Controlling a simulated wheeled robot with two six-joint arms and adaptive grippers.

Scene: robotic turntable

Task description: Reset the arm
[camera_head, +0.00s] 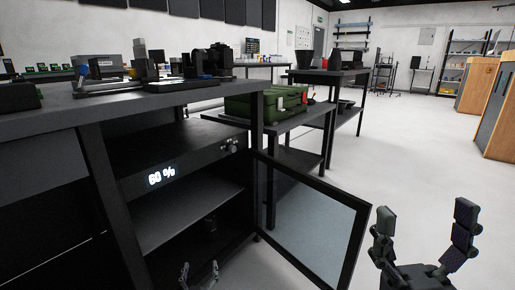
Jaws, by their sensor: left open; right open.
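My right gripper (425,232) is at the bottom right, its two dark fingers pointing up and spread wide apart with nothing between them. It appears just right of the open glass door (310,225) of a black cabinet; I cannot tell whether they touch. The fingertips of my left gripper (199,272) show small at the bottom edge, in front of the dark lower opening of the cabinet. They are apart, and no held thing shows between them. The rest of the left gripper is cut off by the frame.
The cabinet has a lit "60 %" display (161,176), a bare shelf (185,215) and a small dark object below it. A camera (211,60) and other equipment stand on top. A green case (265,102) sits on a table behind. Open floor (420,150) lies to the right.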

